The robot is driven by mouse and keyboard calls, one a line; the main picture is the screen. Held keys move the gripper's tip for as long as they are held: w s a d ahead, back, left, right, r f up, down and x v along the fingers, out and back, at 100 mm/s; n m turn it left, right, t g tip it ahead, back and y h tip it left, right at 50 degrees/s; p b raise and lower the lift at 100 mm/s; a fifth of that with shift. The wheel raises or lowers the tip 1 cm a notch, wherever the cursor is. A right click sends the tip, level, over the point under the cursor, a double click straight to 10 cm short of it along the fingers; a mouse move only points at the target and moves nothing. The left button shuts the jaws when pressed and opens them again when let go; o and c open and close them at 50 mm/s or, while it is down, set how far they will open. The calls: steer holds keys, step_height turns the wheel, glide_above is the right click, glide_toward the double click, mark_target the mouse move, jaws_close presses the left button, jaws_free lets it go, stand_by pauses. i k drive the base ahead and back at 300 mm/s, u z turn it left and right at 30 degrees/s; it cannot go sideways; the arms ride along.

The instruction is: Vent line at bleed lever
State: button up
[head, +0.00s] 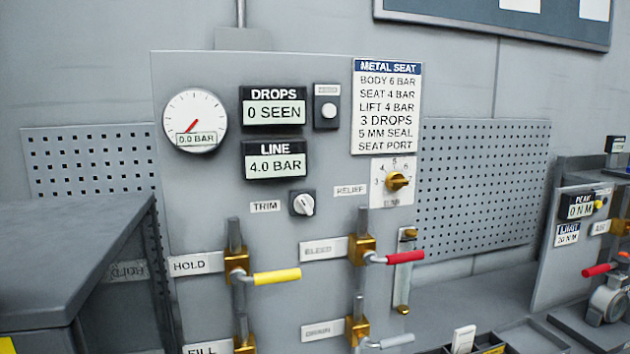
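The bleed lever (393,257) has a red handle and sticks out to the right, near level, from a brass valve (362,249) on the grey panel. A plate reading BLEED (324,249) is left of it. The LINE display (274,160) reads 4.0 BAR. The round gauge (195,121) reads 0.0 BAR, and the DROPS display (274,107) reads 0 SEEN. My gripper is not in view.
A yellow HOLD lever (277,277) sits lower left of the bleed lever, and a grey-handled DRAIN lever (390,341) sits below it. A dark grey cabinet (70,250) stands close at left. A bench (480,300) with trays is at lower right.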

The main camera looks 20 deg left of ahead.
mark_target(370, 257)
steer(key=u, duration=2.5)
steer(key=k, duration=1)
steer(key=z, duration=1.45)
steer(key=i, duration=1)
